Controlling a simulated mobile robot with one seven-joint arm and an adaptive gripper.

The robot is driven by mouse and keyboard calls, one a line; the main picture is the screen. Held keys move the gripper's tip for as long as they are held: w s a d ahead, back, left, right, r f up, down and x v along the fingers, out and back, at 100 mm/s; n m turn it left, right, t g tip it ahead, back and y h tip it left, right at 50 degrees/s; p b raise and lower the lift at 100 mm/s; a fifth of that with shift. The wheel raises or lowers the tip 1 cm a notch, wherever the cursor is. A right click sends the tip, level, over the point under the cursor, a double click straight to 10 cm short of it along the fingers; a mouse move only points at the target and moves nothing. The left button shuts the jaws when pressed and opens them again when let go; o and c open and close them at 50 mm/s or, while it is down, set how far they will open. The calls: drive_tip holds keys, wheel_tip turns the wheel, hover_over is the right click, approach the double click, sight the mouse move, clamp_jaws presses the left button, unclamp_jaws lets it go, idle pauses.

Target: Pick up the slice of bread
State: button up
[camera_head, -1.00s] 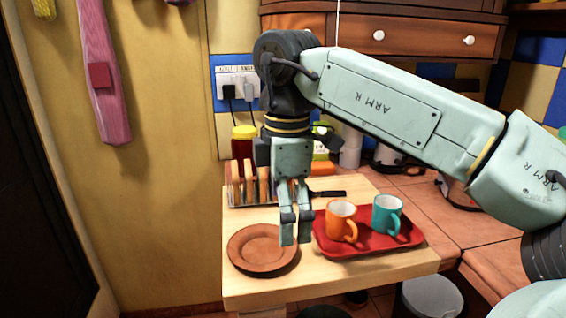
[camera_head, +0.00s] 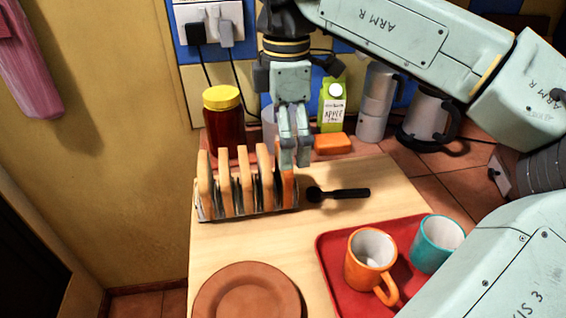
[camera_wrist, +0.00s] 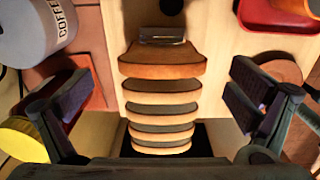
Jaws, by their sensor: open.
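Several slices of bread stand upright in a metal toast rack (camera_head: 245,212) at the left back of the wooden board. The slice at the rack's right end (camera_head: 288,188) is partly behind my fingers in the head view. In the wrist view the slices form a row down the middle, and the nearest to the top, the largest (camera_wrist: 162,62), is below and between my fingers. My gripper (camera_head: 294,165) points down just above the right end of the rack. Its fingers (camera_wrist: 160,100) are spread wide in the wrist view, with nothing held.
A yellow-lidded jar (camera_head: 224,125) stands close behind the rack. A black utensil (camera_head: 338,194) lies to its right. A red tray (camera_head: 335,282) with an orange mug (camera_head: 368,262) and a teal mug (camera_head: 437,245) is at front right. A brown plate (camera_head: 247,292) is in front.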

sight(283, 179)
wheel_tip(283, 179, down, 3)
drive_tip(key=shift+s+f, duration=0.15)
drive_tip(key=shift+f, duration=0.05)
drive_tip(key=shift+a+f+p, duration=0.2)
drive_tip(key=shift+f+p, duration=0.85)
drive_tip(key=shift+f, duration=1.7)
drive_tip(key=shift+c, duration=0.2)
drive_tip(key=c, duration=1)
